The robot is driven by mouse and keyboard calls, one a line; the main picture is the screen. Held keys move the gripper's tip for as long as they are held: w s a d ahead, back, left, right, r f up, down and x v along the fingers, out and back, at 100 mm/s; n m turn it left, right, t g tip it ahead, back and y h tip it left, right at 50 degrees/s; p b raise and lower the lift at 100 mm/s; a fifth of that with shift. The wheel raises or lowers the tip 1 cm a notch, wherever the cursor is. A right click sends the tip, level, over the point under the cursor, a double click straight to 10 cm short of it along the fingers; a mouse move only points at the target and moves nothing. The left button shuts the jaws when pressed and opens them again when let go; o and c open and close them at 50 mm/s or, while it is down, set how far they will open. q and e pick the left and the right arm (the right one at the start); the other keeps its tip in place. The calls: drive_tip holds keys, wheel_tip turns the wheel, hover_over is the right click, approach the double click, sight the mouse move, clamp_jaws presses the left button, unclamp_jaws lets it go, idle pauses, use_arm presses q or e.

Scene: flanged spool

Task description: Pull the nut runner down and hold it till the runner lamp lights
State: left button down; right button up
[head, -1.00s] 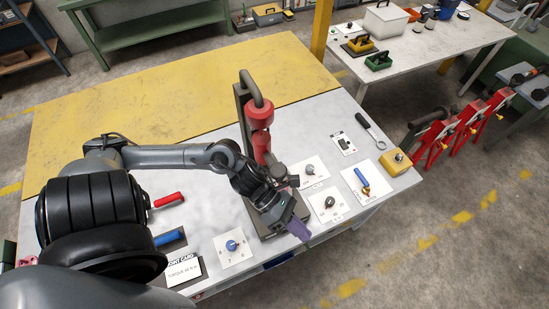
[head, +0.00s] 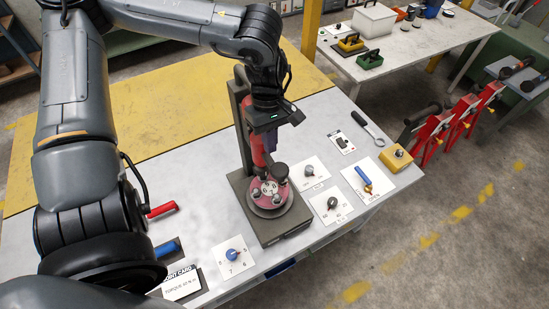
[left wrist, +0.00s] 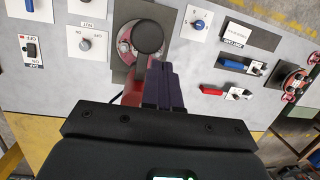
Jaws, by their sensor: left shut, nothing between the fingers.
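The red nut runner (head: 257,150) stands upright on its dark stand above the flanged spool (head: 268,198); my left gripper and wrist hide its upper part. A dark round knob (head: 280,171) shows at its front, over the spool's edge, and also in the left wrist view (left wrist: 148,37). My left gripper (head: 270,148) points down beside the runner with its purple fingers shut and empty. In the left wrist view the fingers (left wrist: 164,72) end just short of the knob in the picture; I cannot tell whether they touch. I cannot make out the runner lamp. My right gripper is out of view.
Dial cards (head: 331,203) and a blue-handled lever card (head: 363,183) lie right of the stand. A yellow box (head: 396,158) and a wrench (head: 368,126) lie farther right. A blue dial (head: 232,254) and a red handle (head: 162,210) are left. The yellow mat (head: 150,125) is clear.

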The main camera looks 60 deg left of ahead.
sight(274, 162)
use_arm(q)
drive_tip(key=shift+w+a+r+t+y+b, duration=0.2)
drive_tip(key=shift+w+a+r+y, duration=0.15)
drive_tip(key=shift+r, duration=0.35)
drive_tip(key=shift+w+a+r+t+y+b, duration=0.15)
drive_tip(key=shift+w+a+r+y+b, duration=0.1)
drive_tip(key=shift+w+r+y, duration=0.3)
drive_tip(key=shift+w+a+r+t+y+b, duration=0.2)
drive_tip(key=shift+a+r+y, duration=0.1)
drive_tip(key=shift+r, duration=0.5)
drive_tip(key=shift+f, duration=0.1)
wheel_tip(274, 162, down, 14)
drive_tip(key=p, duration=0.2)
drive_tip(key=shift+p, duration=0.35)
